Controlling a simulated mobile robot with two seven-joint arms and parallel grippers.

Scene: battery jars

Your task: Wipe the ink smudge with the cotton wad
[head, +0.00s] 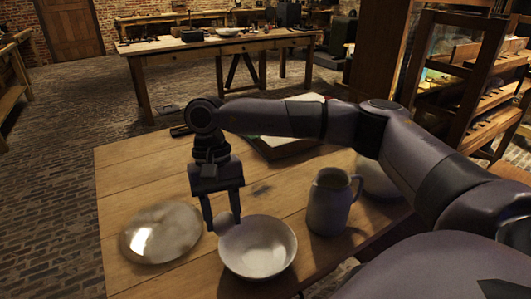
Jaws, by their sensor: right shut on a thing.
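My right gripper (222,217) points down over the wooden table, shut on the pale, rounded cotton wad (227,223). The wad shows between the fingertips, at the left rim of a white bowl (268,262). I cannot tell whether it touches the bowl. A dark ink smudge (262,189) lies on the tabletop to the right of the gripper and behind the bowl. The smudge is uncovered. My left gripper is not in view.
A round, shiny glass-like dish (160,234) lies left of the gripper. A grey jug (330,202) stands right of the bowl, with a pale rounded vessel (376,180) partly hidden behind my arm. The table's (130,178) left back area is clear.

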